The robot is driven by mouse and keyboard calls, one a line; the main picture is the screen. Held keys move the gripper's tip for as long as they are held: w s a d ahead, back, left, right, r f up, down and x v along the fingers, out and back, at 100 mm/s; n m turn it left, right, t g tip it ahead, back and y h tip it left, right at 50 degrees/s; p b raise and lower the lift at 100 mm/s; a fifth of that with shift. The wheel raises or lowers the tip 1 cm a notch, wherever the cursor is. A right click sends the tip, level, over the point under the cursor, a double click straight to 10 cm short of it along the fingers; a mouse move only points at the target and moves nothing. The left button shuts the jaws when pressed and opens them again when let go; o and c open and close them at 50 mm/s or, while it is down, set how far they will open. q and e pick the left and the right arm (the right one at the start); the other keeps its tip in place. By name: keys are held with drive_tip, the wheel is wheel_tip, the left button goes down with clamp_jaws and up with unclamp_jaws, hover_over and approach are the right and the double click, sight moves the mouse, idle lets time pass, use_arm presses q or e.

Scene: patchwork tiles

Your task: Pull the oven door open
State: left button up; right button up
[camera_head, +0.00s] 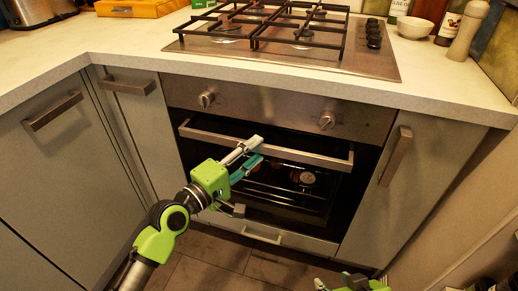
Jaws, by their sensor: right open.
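The oven (270,101) is built into the counter, with a steel panel and two knobs above a dark glass door (284,188). The long steel door handle (310,156) runs across the top of the door. The door looks shut or nearly so. My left gripper (256,150) is at the middle of the handle, its fingertips overlapping the bar in the picture. Its fingers lie close together with a narrow gap; I cannot tell whether they clamp the bar. My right gripper (350,284) is open at the bottom edge, partly cut off, low and away from the handle.
Grey cabinets with bar handles flank the oven on the left (60,150) and right (402,190). A gas hob (385,66) sits on the counter above. A white bowl (414,27) and bottles stand at the back right. Tiled floor (215,262) shows in front of the oven.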

use_arm(q)
drive_tip(key=shift+x, duration=1.3)
use_arm(e)
drive_tip(key=shift+w+a+r+t, duration=0.2)
drive_tip(key=shift+w+r+t, duration=0.1)
drive_tip(key=shift+w, duration=0.25)
drive_tip(key=shift+w+a+r+t, duration=0.2)
drive_tip(key=shift+w+r, duration=0.1)
drive_tip(key=shift+w, duration=0.2)
use_arm(q)
clamp_jaws()
drive_tip(key=shift+f, duration=0.1)
use_arm(e)
drive_tip(key=shift+w, duration=0.1)
